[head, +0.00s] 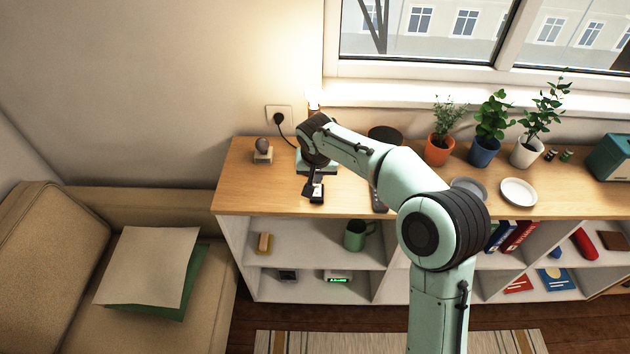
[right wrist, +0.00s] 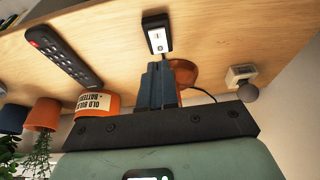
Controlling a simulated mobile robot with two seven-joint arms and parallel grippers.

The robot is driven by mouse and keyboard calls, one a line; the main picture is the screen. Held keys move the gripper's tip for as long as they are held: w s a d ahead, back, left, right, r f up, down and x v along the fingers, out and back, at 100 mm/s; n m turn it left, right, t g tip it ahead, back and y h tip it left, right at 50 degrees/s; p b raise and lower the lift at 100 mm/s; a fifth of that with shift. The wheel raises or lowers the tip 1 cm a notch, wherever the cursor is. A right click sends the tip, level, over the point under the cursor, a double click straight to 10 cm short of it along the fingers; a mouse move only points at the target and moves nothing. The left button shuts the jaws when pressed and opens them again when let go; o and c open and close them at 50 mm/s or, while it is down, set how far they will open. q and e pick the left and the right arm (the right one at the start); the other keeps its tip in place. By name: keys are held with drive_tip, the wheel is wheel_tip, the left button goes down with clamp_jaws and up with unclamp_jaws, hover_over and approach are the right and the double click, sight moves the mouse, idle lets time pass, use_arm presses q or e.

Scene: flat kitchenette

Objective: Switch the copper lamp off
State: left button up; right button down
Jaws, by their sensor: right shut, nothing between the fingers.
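The copper lamp's rounded base (right wrist: 186,74) shows in the right wrist view, partly hidden behind my fingers. In the head view my right arm hides most of the lamp. A warm glow on the wall above suggests it is lit. A small black box with a white switch plate (right wrist: 157,36) lies on the wooden top just beyond my fingertips; it also shows in the head view (head: 318,191). My right gripper (right wrist: 157,68) is shut and empty, pointing at the wooden top close to this switch. I cannot tell whether it touches. My left gripper is not in view.
A black remote (right wrist: 64,54) and an orange labelled container (right wrist: 96,106) are near the gripper. A grey ball on a small block (head: 263,150) stands left. Potted plants (head: 439,150) and a white plate (head: 518,192) are right. A wall socket (head: 279,116) holds a black plug.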

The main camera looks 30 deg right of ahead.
drive_tip(key=v, duration=0.8)
drive_tip(key=shift+s+d, duration=0.1)
drive_tip(key=shift+d, duration=0.05)
